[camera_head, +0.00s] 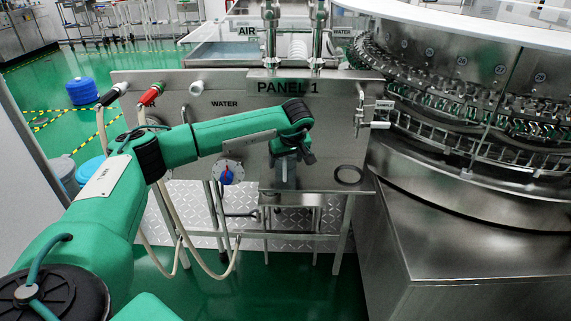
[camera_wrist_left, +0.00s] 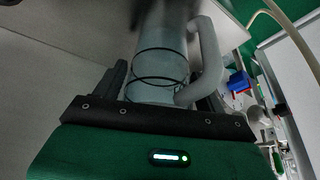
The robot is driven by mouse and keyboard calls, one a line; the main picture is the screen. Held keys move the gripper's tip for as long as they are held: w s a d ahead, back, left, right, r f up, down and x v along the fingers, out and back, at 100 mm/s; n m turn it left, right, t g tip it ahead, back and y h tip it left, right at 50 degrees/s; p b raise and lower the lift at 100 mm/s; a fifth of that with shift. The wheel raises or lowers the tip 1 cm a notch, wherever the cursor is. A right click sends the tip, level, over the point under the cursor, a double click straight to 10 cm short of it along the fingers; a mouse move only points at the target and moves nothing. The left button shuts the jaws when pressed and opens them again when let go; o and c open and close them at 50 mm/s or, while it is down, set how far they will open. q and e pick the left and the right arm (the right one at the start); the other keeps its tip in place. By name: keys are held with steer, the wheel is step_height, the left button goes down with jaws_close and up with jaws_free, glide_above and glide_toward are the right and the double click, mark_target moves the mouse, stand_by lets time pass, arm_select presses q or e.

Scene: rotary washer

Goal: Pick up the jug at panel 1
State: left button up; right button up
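The jug (camera_wrist_left: 160,55) is a translucent grey cylinder with dark rings and a pale handle (camera_wrist_left: 209,60) on its right side in the left wrist view. In the head view only a grey part of the jug (camera_head: 285,173) shows under my left gripper (camera_head: 292,155), in front of panel 1 (camera_head: 240,115). In the wrist view the dark fingers of my left gripper (camera_wrist_left: 163,85) stand on either side of the jug's near end. Whether they press on it is not clear. My right gripper is not in view.
A shelf (camera_head: 330,189) with a black ring (camera_head: 349,175) juts from the panel. A blue-red dial (camera_head: 227,173) and hoses (camera_head: 185,220) are at its left. The rotary washer (camera_head: 470,150) fills the right side.

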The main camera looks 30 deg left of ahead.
arm_select(q)
steer(key=c, duration=0.7)
